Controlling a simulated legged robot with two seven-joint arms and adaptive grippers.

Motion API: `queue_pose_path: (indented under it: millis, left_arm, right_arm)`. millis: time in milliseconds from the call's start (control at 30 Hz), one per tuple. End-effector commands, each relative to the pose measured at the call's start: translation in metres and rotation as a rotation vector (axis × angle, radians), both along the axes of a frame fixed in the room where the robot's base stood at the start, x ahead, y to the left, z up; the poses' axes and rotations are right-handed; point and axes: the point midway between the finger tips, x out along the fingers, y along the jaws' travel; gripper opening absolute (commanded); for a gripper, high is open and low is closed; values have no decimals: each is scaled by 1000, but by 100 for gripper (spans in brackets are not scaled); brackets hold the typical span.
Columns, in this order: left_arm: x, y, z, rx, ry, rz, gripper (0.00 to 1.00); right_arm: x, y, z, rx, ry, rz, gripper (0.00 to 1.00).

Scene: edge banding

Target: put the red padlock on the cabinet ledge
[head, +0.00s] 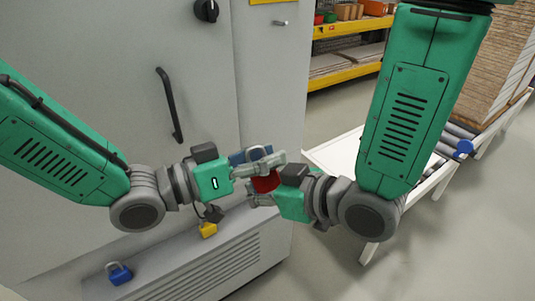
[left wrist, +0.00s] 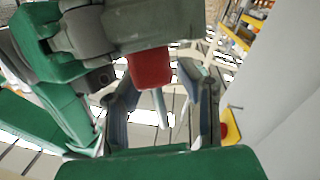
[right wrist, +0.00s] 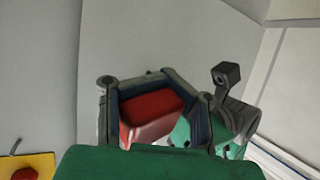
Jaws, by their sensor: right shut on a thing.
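The red padlock (head: 266,182) is held up in front of the cabinet, with my right gripper (head: 257,181) shut on its body. The red body also shows between the right fingers in the right wrist view (right wrist: 150,112). My left gripper (head: 247,164) is at the padlock from the left, its fingers spread apart. In the left wrist view the red padlock (left wrist: 151,70) and its metal shackle show between these fingers; I cannot tell whether they touch. The cabinet ledge (head: 155,270) is lower, at the left, with a blue padlock (head: 119,273) on it.
A yellow padlock (head: 208,229) is at the ledge's back, below my left gripper. The grey cabinet (head: 110,60) has a black handle (head: 169,105). A white-framed table (head: 338,155) and yellow shelving (head: 345,75) stand to the right. The ledge between the blue and yellow padlocks is clear.

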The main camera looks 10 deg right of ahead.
Motion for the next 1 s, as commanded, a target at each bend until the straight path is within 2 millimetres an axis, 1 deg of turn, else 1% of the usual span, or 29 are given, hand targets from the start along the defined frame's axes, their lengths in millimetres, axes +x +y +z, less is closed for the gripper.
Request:
queue_pose_path:
  millis: [167,267,500,700,833,1000]
  left_arm:
    - [-2,13,0,0,0,1,31]
    - [-5,29,1,-1,1,3,31]
    - [-15,74,1,-2,0,4,31]
    - [-22,103,0,0,0,2,31]
    - [-24,113,0,-1,1,1,31]
    - [-25,117,0,-1,1,-1,31]
  right_arm:
    - [0,0,0,1,-1,0,0]
    - [0,0,0,1,-1,0,0]
    - [0,0,0,1,-1,0,0]
    - [0,0,0,1,-1,0,0]
    - [0,0,0,1,-1,0,0]
    - [5,4,-5,2,1,32,0]
